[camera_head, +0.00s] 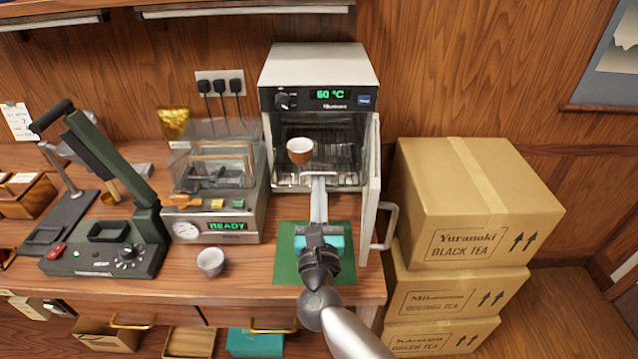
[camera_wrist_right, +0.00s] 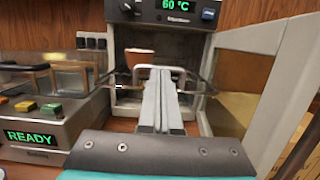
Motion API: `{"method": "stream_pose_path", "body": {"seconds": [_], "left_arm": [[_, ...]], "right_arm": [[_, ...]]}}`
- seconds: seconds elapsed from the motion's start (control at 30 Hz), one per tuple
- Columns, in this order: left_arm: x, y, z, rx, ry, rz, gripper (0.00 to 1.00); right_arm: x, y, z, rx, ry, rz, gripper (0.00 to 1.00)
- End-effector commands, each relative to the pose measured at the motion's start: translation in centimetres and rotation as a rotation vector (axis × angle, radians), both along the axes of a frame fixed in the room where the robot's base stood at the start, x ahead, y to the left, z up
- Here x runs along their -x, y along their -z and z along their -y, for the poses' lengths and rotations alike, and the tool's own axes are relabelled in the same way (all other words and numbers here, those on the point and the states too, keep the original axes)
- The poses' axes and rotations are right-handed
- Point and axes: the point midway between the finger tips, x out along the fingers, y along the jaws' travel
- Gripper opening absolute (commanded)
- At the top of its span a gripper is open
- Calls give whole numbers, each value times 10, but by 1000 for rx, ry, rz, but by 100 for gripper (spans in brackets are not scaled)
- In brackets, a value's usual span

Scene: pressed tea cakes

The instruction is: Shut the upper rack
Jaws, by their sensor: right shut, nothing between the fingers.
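The white drying oven (camera_head: 318,66) stands open, its door (camera_head: 371,185) swung out to the right. Inside is a wire upper rack (camera_head: 335,150) with a light handle bar (camera_head: 319,174) at its front; the bar also shows in the wrist view (camera_wrist_right: 158,68). A brown cup (camera_head: 300,151) is at the rack's left part, also in the wrist view (camera_wrist_right: 139,58). My right gripper (camera_head: 318,184) is shut and empty, its fingertips at the handle bar; I cannot tell whether they touch it. The fingers hide part of the rack and the lower interior. My left gripper is not in view.
A sealing machine reading READY (camera_head: 212,226) stands left of the oven, with a white cup (camera_head: 210,262) in front. A green mat (camera_head: 287,266) lies under my right arm. The door handle (camera_head: 388,226) and stacked boxes (camera_head: 470,220) bound the right side.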

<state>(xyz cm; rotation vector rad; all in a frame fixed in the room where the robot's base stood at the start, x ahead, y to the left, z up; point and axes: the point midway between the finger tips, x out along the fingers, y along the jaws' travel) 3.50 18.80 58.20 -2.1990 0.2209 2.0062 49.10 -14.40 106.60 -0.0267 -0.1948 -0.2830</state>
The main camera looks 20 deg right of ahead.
Motion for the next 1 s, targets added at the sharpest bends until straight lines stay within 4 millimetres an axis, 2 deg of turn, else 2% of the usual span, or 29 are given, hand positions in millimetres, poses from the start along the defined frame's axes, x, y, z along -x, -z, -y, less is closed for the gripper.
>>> {"method": "stream_pose_path", "body": {"seconds": [0.2, 0.67, 0.83, 1.0], "left_arm": [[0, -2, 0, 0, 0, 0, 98], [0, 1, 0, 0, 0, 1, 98], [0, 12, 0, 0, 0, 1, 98], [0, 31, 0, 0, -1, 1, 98]], "right_arm": [[-11, -2, 4, 0, 0, -1, 0], [-15, -2, 5, 0, 1, 0, 0], [-33, 0, 10, 1, 1, 3, 0], [-65, 1, 19, -1, 1, 4, 0]]}}
